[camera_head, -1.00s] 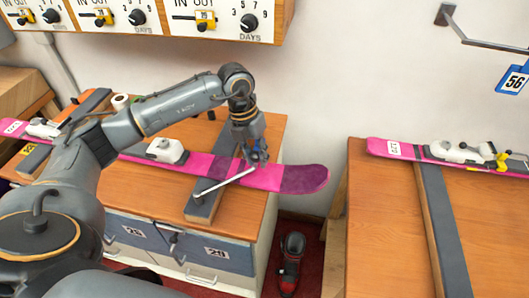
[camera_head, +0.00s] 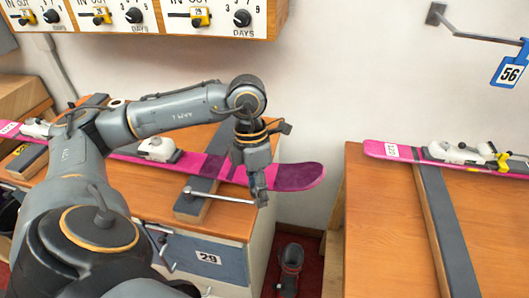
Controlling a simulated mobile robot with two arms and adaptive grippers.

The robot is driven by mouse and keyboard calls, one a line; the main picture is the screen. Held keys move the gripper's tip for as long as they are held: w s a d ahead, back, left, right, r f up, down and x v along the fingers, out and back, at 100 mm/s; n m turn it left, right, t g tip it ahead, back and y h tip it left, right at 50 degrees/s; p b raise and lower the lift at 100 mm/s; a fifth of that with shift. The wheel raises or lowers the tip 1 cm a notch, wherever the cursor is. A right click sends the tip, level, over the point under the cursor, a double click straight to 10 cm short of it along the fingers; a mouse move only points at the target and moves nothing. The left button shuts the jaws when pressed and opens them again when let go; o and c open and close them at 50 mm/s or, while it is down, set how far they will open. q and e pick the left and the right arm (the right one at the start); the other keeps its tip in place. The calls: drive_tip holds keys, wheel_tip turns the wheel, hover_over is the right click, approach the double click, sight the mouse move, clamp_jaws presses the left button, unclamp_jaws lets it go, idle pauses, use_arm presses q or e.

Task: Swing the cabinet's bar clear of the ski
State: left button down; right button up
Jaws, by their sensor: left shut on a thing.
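The cabinet's bar (camera_head: 220,196) is a thin, pale metal rod. Its left end meets the padded grey rest (camera_head: 192,205) on the cabinet (camera_head: 222,228), and its right end is at my left gripper. My left gripper (camera_head: 260,198) points down and is shut on that end, hiding it. The bar slants slightly down to the right, in front of the ski's near edge as seen here. The pink ski (camera_head: 297,176) lies across the rests with its dark tip to the right. My arm covers part of the ski. My right gripper is not in view.
A second bench (camera_head: 390,240) on the right bears another pink ski (camera_head: 380,149) and a grey rest (camera_head: 446,240). A dark boot (camera_head: 290,262) stands on the red floor between. A dial box (camera_head: 215,18) and a hook with tag 56 (camera_head: 510,72) are on the wall.

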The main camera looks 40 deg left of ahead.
use_arm(q)
drive_tip(key=shift+s+d+r+m, duration=0.15)
drive_tip(key=shift+s+r+m, duration=0.05)
drive_tip(key=shift+m, duration=0.1)
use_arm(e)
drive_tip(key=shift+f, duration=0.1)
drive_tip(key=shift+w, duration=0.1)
use_arm(q)
drive_tip(key=c, duration=1)
unclamp_jaws()
drive_tip(key=shift+s, duration=0.25)
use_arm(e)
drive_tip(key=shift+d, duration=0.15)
use_arm(q)
drive_tip(key=r, duration=0.4)
drive_tip(key=a+r, duration=0.1)
drive_tip(key=r, duration=0.2)
drive_tip(key=w+a+r, duration=0.1)
drive_tip(key=r, duration=0.3)
drive_tip(key=shift+r, duration=0.35)
